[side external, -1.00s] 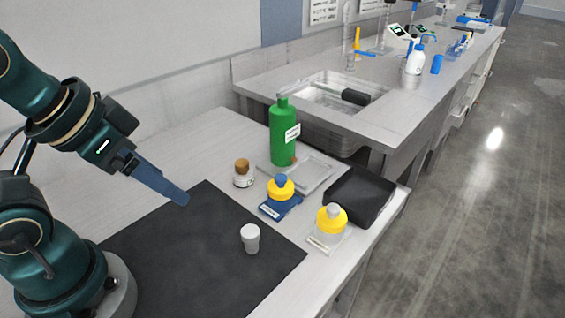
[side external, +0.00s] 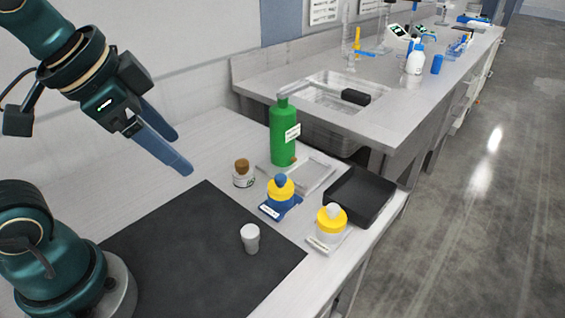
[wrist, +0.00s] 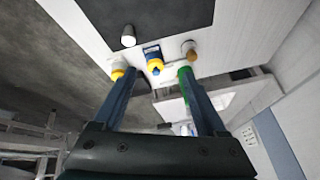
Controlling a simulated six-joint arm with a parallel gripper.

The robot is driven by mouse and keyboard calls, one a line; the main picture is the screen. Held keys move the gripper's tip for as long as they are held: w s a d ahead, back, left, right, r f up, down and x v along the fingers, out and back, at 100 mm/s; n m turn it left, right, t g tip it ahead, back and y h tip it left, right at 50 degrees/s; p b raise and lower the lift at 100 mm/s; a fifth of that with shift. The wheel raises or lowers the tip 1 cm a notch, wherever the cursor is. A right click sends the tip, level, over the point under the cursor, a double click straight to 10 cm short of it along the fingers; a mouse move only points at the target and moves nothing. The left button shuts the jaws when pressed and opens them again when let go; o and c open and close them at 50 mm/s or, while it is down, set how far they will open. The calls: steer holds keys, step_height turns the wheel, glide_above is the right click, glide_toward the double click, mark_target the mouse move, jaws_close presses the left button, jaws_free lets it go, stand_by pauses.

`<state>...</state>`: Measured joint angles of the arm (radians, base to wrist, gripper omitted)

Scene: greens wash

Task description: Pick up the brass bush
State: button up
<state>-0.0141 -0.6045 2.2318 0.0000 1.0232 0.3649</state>
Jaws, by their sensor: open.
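My gripper (side external: 181,153) is open and empty, raised above the bench at the left, with both blue fingers apart. In the wrist view its fingers (wrist: 158,72) reach toward the jars, well short of them. I cannot make out a brass bush for certain. A tiny brownish piece (side external: 293,160) shows by the foot of the green bottle (side external: 283,135), at the pale shallow tray (side external: 318,172). It is too small to tell what it is. My gripper is to the left of it and touches nothing.
A white cup (side external: 250,240) stands on the black mat (side external: 190,260). A black tray (side external: 358,196) lies beyond. Most of the mat is clear.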

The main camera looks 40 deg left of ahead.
steer(key=w+a+r+m+g, duration=0.1)
steer(key=w+a+r+m, duration=0.15)
steer(key=w, duration=0.55)
steer(key=m+g, duration=0.3)
steer(key=g, duration=0.1)
glide_above(242, 162)
steer(key=f, duration=1.1)
steer(key=shift+w+d, duration=0.1)
steer(key=shift+d, duration=0.25)
steer(key=shift+g, duration=0.3)
steer(key=f, duration=0.8)
steer(key=shift+a+f, duration=0.1)
steer(key=shift+a, duration=0.25)
jaws_close()
